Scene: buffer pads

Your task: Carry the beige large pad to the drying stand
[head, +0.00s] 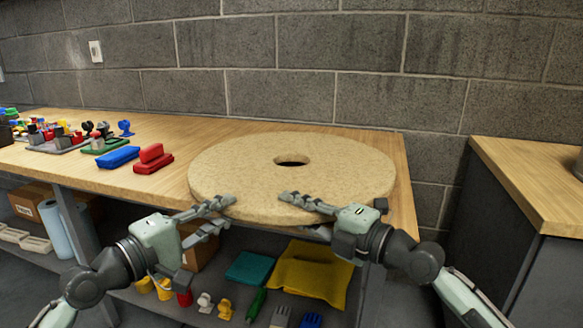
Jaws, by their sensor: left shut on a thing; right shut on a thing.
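The beige large pad (345,170) is a thick round disc with a hole in its middle. It lies flat at the right end of the wooden workbench, its front edge reaching the bench's front edge. My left gripper (222,212) is shut on the pad's front left rim, with a finger over the top. My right gripper (298,205) is shut on the front rim farther right, also with a finger on top. The lower fingers are partly hidden by the pad and the grippers. I cannot make out a drying stand.
Red pads (152,159) and a blue pad (118,157) lie left of the disc on the workbench (200,125). Small coloured parts crowd its far left. A lower shelf holds a yellow cloth (312,273) and a teal pad (249,268). Another wood-topped bench (535,170) stands right, across a gap.

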